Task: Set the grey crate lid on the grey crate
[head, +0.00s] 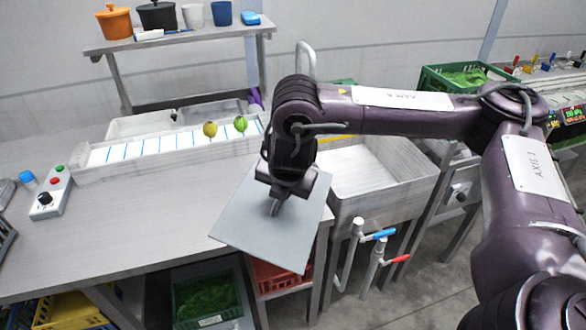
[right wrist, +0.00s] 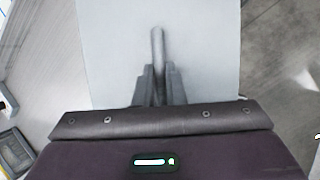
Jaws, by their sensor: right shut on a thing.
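The grey crate lid (head: 285,245) is a flat light-grey plate with an upright handle, held over the front edge of the workbench beside the sink. My right gripper (head: 274,207) is shut on the lid's handle. In the right wrist view the fingers (right wrist: 158,80) pinch the handle, and the lid (right wrist: 110,45) spreads out beyond them. A dark grey crate-like thing (head: 6,236) is cut off by the left edge of the head view; I cannot tell whether it is the grey crate. My left gripper is not in view.
A control box (head: 50,196) with buttons stands on the bench (head: 130,225) at left; the bench between it and the lid is clear. A sink (head: 385,190) with blue and red valves lies right of the lid. Green and red crates (head: 275,277) sit below.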

